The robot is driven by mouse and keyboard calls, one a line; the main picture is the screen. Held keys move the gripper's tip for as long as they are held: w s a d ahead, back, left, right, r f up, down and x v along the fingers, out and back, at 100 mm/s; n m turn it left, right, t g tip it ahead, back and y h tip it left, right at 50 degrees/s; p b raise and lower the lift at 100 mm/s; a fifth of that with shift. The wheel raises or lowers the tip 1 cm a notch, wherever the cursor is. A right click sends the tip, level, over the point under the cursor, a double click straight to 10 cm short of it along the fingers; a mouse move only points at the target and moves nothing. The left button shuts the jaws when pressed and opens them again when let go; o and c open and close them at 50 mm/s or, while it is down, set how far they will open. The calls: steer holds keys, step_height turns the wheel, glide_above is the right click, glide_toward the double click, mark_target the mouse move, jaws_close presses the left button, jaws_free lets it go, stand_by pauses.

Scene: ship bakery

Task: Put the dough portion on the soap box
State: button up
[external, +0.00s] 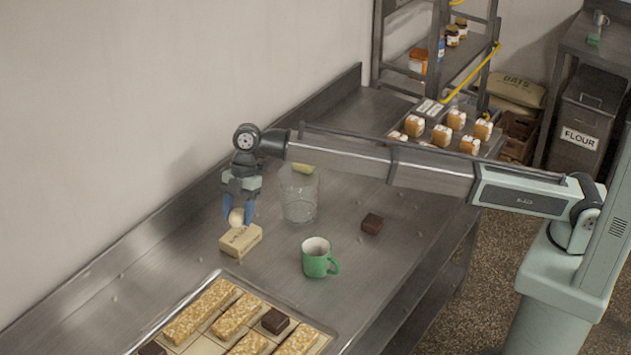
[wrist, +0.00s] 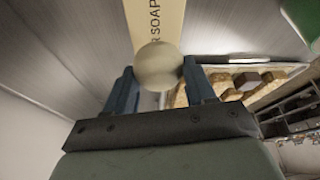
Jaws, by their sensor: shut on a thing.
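The dough portion (external: 236,217) is a small pale ball between the blue fingers of my gripper (external: 243,217). In the wrist view the dough portion (wrist: 158,66) sits between the two fingertips of my gripper (wrist: 160,85), which is shut on it. The soap box (external: 241,240) is a tan block with dark lettering lying on the metal counter, directly below the dough. It also shows in the wrist view (wrist: 154,18), behind the dough and partly hidden by it. I cannot tell whether the dough touches the soap box.
A clear glass container (external: 299,195) stands close right of my gripper, with something yellow at its top. A tray (external: 215,274) of oat bars lies in front. The counter (external: 170,255) left of the soap box is clear.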

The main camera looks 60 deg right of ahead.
mark_target(239, 223)
steer(key=shift+f, duration=1.95)
steer(key=shift+f, duration=0.1)
steer(key=o, duration=1.1)
steer(key=v, duration=1.2)
